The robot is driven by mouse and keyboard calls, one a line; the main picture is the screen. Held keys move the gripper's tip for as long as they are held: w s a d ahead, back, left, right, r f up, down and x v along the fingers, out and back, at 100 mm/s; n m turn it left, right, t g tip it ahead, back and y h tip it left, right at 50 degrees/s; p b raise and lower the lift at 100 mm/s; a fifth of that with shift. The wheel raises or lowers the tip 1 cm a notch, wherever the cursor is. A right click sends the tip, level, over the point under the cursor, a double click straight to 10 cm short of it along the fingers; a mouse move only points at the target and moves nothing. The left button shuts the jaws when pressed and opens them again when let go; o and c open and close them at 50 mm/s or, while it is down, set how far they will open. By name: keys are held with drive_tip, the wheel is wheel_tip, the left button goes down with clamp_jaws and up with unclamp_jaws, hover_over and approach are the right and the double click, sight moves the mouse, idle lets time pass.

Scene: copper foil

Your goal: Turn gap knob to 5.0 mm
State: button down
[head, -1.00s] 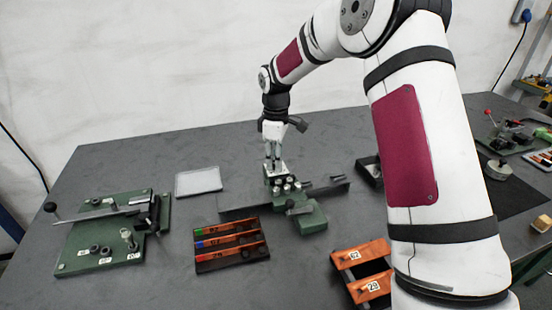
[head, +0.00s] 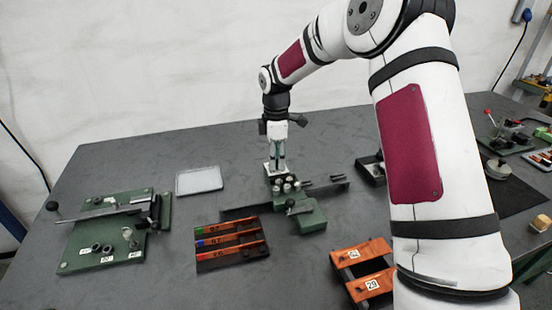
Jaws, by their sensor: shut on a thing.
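A small green device (head: 306,215) with a dark bar (head: 240,211) and several pale round knobs (head: 288,186) stands near the middle of the table. My gripper (head: 276,167) points down at the back of this device. Its fingers are close together and shut on a part at the knobs, which I take to be the gap knob. The fingertips and the held part are too small to separate clearly. Any scale or gap reading is too small to read.
A green plate with a lever (head: 105,240) lies at left. A pale tray (head: 199,181) and a rack of coloured strips (head: 231,243) lie between. Orange labelled blocks (head: 362,252) are at front right, near my arm. A dark mat (head: 515,195) lies far right. Bare table is at front.

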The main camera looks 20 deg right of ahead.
drive_tip(key=c, duration=1.4)
unclamp_jaws()
drive_tip(key=shift+r, duration=0.1)
wheel_tip(320, 180, up, 12)
